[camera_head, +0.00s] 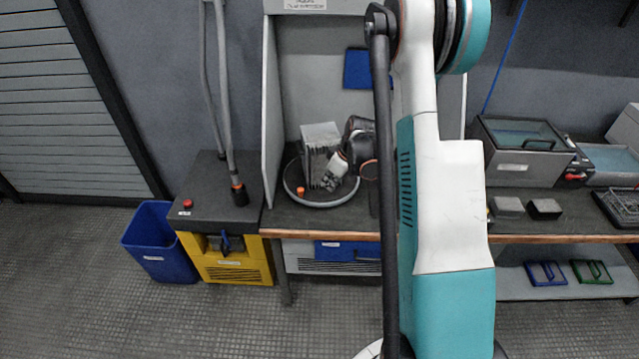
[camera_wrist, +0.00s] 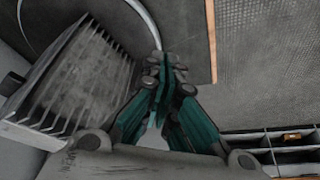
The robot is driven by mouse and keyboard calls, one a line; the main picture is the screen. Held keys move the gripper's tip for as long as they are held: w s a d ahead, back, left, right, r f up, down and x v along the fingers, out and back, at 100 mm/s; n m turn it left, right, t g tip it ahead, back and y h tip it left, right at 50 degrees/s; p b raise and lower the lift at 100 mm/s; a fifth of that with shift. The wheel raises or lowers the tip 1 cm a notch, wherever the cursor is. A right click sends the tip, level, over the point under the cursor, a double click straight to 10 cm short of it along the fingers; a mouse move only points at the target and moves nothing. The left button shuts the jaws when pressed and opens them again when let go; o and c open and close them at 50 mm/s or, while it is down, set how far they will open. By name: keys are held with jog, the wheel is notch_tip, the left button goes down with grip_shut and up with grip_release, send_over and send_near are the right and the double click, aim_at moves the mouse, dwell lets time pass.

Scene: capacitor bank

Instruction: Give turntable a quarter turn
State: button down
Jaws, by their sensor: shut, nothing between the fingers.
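The turntable (camera_head: 320,203) is a dark round plate with a pale rim on the bench, inside a grey open-fronted booth. A grey finned block (camera_head: 321,147), the capacitor bank, stands upright on it. A small orange knob (camera_head: 300,190) sits at the plate's front left. My gripper (camera_head: 331,183) is shut and empty, over the plate at the right of the finned block. In the wrist view my gripper (camera_wrist: 166,62) points away with its fingers together. The finned block (camera_wrist: 75,85) is at left there, and the turntable's rim (camera_wrist: 30,32) curves behind it. Whether the fingers touch anything is unclear.
Booth side wall (camera_head: 271,110) stands close left of the turntable. A yellow and black machine (camera_head: 225,250) with a hose and a blue bin (camera_head: 160,240) are further left. A lidded grey box (camera_head: 520,150) is on the bench at right. My arm hides the middle.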

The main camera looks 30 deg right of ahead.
aim_at(300, 192)
jog(key=b+x, duration=0.2)
jog(key=x, duration=0.7)
jog(key=shift+w+f, duration=0.1)
jog(key=shift+f, duration=0.2)
jog(key=w, duration=0.1)
jog(key=w+a, duration=0.1)
jog(key=shift+w+a+b, duration=0.2)
jog(key=shift+w+b, duration=0.2)
jog(key=shift+w+a, duration=0.1)
jog(key=shift+w, duration=0.3)
jog(key=w+a+b, duration=0.1)
jog(key=w+a, duration=0.1)
jog(key=w, duration=0.1)
jog(key=shift+a+f+b, duration=0.1)
jog(key=shift+a+b, duration=0.1)
jog(key=shift+b, duration=0.2)
jog(key=shift+s, duration=0.1)
